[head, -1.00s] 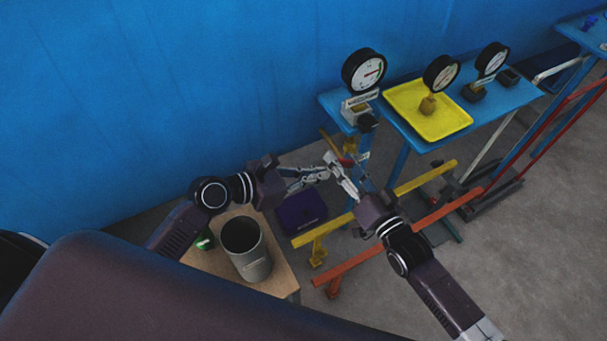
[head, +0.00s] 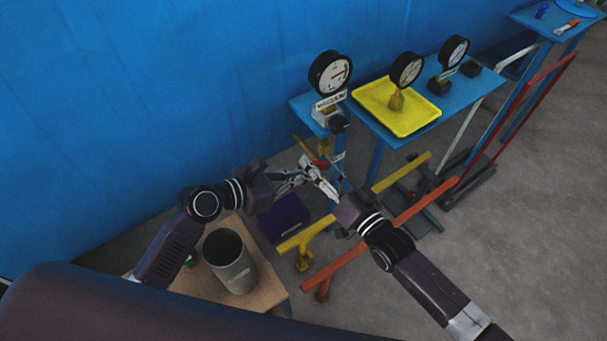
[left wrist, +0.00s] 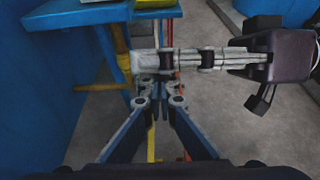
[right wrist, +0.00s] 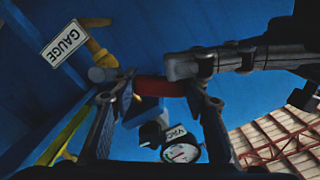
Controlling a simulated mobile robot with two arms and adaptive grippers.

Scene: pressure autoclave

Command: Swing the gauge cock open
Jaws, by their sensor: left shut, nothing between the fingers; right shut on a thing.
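The gauge cock has a red handle (right wrist: 158,87), seen in the right wrist view beside a yellow pipe (right wrist: 97,45) and a white "GAUGE" tag (right wrist: 68,46). In the head view the handle (head: 321,163) is a small red piece below the blue table's left end, partly hidden by my grippers. My right gripper (head: 304,162) is shut on the handle; its fingers stand either side of it in the right wrist view (right wrist: 155,92). My left gripper (left wrist: 158,88) is shut and empty, its tips close to the right gripper's fingers. I cannot tell whether they touch.
A dial gauge (head: 330,73) stands on the blue table (head: 470,96) above the cock, with a yellow tray (head: 420,119) to its right. Yellow (head: 400,174) and orange (head: 410,212) rails run below. A grey bin (head: 229,262) stands on a wooden top at lower left.

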